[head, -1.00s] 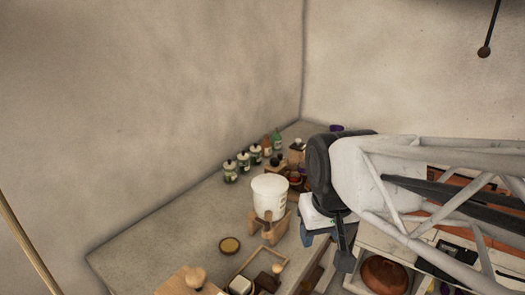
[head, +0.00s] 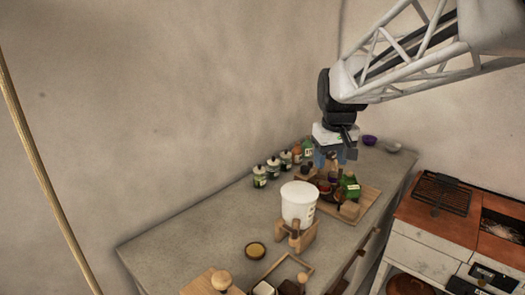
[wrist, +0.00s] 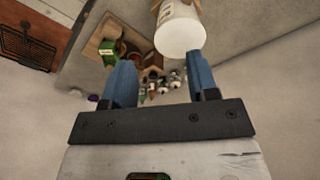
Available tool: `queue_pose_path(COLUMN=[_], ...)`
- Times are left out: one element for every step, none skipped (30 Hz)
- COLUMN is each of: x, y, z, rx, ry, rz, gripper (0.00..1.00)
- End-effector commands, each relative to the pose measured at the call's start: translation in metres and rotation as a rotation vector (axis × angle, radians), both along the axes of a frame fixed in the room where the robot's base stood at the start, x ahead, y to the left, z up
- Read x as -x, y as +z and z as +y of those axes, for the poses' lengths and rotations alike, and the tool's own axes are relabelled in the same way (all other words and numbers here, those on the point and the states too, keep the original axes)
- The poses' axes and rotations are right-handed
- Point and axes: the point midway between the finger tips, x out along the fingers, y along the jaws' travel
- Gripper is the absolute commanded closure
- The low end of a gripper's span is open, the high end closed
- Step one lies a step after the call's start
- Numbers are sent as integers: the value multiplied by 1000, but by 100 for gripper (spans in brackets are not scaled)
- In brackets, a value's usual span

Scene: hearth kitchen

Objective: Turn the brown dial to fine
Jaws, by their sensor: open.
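I cannot make out the brown dial or any fine mark in either view. Small brown, red and wooden items (head: 326,188) stand on a wooden board (head: 370,200) on the counter, too small to tell apart. My gripper (head: 328,160) hangs above the back of this board with its blue fingers pointing down, partly hiding what is behind it. In the wrist view its two blue fingers (wrist: 160,62) are apart with nothing held between them. The wooden board also shows there (wrist: 92,48), left of the fingers.
A white bucket (head: 299,202) stands on a wooden stand (head: 296,238) in front of the board. A green box (head: 350,187) is on the board. Several jars (head: 273,168) line the wall. A stove (head: 440,222) is at right. The counter's left part (head: 190,235) is mostly clear.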

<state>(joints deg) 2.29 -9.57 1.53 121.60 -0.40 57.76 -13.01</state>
Motion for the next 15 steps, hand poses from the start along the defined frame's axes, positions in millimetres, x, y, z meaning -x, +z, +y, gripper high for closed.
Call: queue_pose_path(x=[-13,-20,-30,-37,-44,-54,-61,-68,-78,-85,-92,-102,-109,-116,-126], y=[0,0,0,0,0,0,0,-1,-1,-2,-3,-4,-5,-6,-7], z=[-1,-2,-3,-4,-5,-6,-6,-7,-8,-9,-10,-11,-12,-13,-14], rx=[1,1,3,3,4,5,6,6,7,8,8,9,10,10,11], ry=[8,13,19,25,31,38,42,47,55,61,65,72,78,84,90], rz=[5,7,10,12,15,17,18,21,22,25,28,30,33,34,37], gripper=[46,46,46,46,46,46,46,46,46,46,46,46,46,46,46])
